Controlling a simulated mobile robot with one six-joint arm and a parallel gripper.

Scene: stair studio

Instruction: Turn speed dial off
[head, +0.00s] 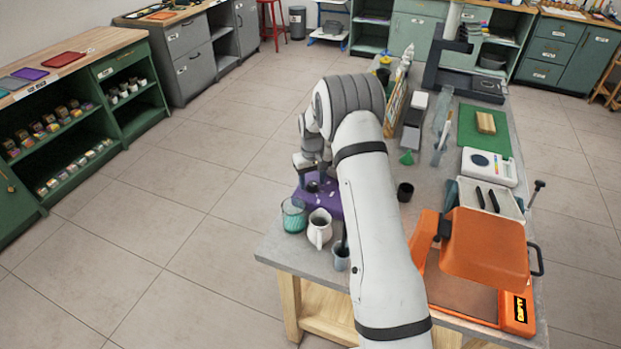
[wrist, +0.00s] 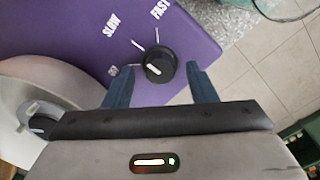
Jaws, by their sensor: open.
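The speed dial (wrist: 158,65) is a small black knob with a white mark, on a purple panel (wrist: 85,45) in the wrist view. The panel reads SLOW and FAST, with white tick lines above the dial. I cannot tell surely which label the mark points to. My gripper (wrist: 160,85) is open, with one blue finger on each side of the dial and gaps showing between. In the head view my gripper (head: 313,182) is low over the purple machine (head: 333,205); the dial is hidden there.
A teal glass (head: 293,216), a white pitcher (head: 320,230) and a grey cup (head: 341,256) stand close to the machine near the table's edge. An orange press (head: 485,245) is at the right. A black cup (head: 405,192) stands mid-table. Open floor lies left.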

